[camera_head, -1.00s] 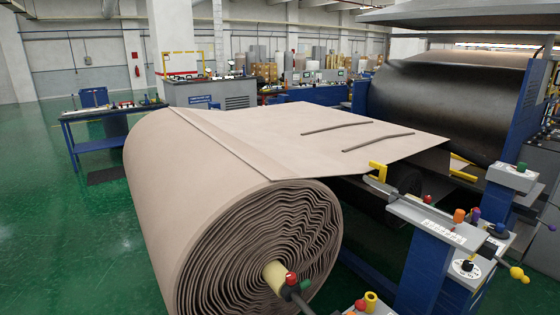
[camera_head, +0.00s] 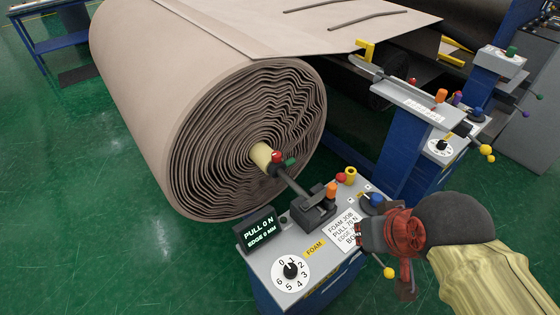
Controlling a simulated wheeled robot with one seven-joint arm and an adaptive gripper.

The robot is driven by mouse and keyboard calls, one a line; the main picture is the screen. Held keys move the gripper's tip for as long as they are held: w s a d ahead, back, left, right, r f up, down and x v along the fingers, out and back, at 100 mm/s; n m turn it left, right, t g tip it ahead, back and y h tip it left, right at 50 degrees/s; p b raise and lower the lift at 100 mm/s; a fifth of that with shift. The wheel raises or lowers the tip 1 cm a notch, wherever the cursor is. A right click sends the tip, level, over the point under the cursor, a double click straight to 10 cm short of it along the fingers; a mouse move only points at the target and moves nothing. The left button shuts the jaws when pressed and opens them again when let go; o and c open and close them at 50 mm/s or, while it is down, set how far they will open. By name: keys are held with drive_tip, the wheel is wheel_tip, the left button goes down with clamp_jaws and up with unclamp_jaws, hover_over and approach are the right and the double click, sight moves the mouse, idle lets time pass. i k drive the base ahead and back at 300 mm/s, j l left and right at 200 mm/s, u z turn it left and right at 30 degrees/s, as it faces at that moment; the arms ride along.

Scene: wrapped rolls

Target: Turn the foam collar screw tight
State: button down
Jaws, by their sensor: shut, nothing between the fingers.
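The large beige foam roll (camera_head: 205,110) lies on a shaft at left centre. At its core a pale collar (camera_head: 262,154) sits around the shaft. A red knob (camera_head: 277,157) and a small green part (camera_head: 291,162) sit beside it; I cannot tell for sure which is the collar screw, or how tight it is. My gripper (camera_head: 372,236) is reddish and dark, at lower right above the console's right edge. It is shut and empty, well right of and apart from the collar.
The grey console (camera_head: 262,262) has a display (camera_head: 257,232) reading PULL 0 N, a numbered dial (camera_head: 291,271) and a printed card (camera_head: 345,230). A second console (camera_head: 415,103) stands at upper right. Green floor is open at left.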

sight(275, 155)
drive_tip(key=i+l+u, duration=0.2)
drive_tip(key=l, duration=0.2)
drive_tip(key=i+l+u, duration=0.2)
drive_tip(key=l, duration=0.25)
drive_tip(key=l+u, duration=0.2)
drive_tip(key=l, duration=0.25)
